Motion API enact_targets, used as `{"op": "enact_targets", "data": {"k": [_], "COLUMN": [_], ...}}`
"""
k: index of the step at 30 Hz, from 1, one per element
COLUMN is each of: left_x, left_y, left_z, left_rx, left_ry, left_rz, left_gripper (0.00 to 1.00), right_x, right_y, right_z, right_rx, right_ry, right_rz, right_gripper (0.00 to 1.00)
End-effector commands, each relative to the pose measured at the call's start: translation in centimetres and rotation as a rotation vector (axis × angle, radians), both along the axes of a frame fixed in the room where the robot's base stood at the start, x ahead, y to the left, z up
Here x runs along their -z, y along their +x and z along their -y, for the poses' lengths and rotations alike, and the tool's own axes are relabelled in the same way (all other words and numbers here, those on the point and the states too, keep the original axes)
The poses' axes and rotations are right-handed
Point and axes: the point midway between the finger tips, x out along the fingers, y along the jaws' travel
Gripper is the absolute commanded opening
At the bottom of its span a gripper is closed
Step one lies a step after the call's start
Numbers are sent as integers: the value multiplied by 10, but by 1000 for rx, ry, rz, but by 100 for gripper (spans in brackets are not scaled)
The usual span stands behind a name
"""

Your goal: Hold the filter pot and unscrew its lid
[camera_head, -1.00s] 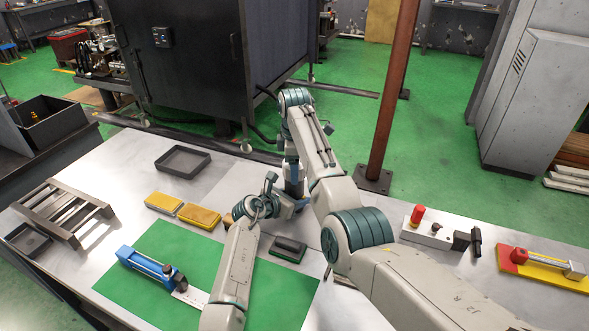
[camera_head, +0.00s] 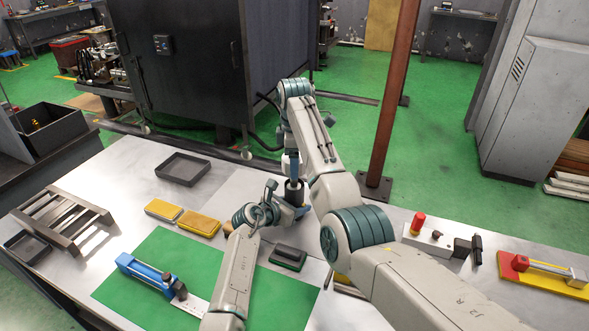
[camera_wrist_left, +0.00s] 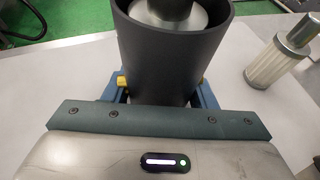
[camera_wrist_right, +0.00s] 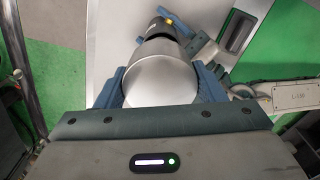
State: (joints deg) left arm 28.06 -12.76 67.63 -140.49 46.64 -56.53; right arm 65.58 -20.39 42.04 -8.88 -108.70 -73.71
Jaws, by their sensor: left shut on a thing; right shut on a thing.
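The filter pot, a dark grey cylinder (camera_wrist_left: 165,60), stands upright between the blue jaws of my left gripper (camera_wrist_left: 163,85), shut on its sides. The pot's rim is exposed, and a pale metallic round part shows within it; I cannot tell what part it is. The lid, a smooth silver cylinder (camera_wrist_right: 160,82), is shut in my right gripper (camera_wrist_right: 158,68) above the pot. In the head view the pot (camera_head: 294,188) is small and dark below the pale lid (camera_head: 291,163), partly hidden by the arms. Thread contact cannot be seen.
A pleated filter cartridge (camera_wrist_left: 272,65) stands beside the pot. Yellow-edged blocks (camera_head: 198,223) and an empty tray (camera_head: 183,167) lie left. A red-knobbed fixture (camera_head: 430,235) stands right.

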Motion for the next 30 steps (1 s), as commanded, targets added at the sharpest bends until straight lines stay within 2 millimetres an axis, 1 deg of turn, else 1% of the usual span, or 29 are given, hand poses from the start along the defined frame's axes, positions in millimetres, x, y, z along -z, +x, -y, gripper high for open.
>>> {"op": "enact_targets", "data": {"k": [2, 7, 8, 9, 11, 12, 23, 26, 30], "left_x": [0, 0, 0, -1, 0, 0, -2, -4, -12], "left_y": [0, 0, 0, 0, 0, 0, -3, -9, -25], "left_z": [0, 0, 0, 0, 0, 0, -3, -9, -23], "left_rx": [0, 0, 0, 0, 0, 0, 0, -1, -1], "left_ry": [-1, -1, -1, -1, -1, -1, 0, 0, 1], "left_rz": [1, 1, 1, 1, 1, 1, 1, 1, 2], "left_gripper": [0, 0, 55, 63, 75, 77, 77, 77, 77], "right_x": [-5, -5, -5, -5, -5, -5, -4, -3, 0], "right_y": [0, 0, 0, 0, 0, 0, 0, 0, 0], "right_z": [0, 0, 0, 0, 0, 0, 0, 0, 0], "right_rx": [0, 0, 0, 0, 0, 0, 0, 0, 0], "right_ry": [0, 0, 0, 0, 0, 0, 0, 0, 0], "right_rz": [0, -1, -1, -1, -1, -1, -1, -1, -1], "right_gripper": [35, 35, 35, 35, 35, 35, 35, 35, 35]}}
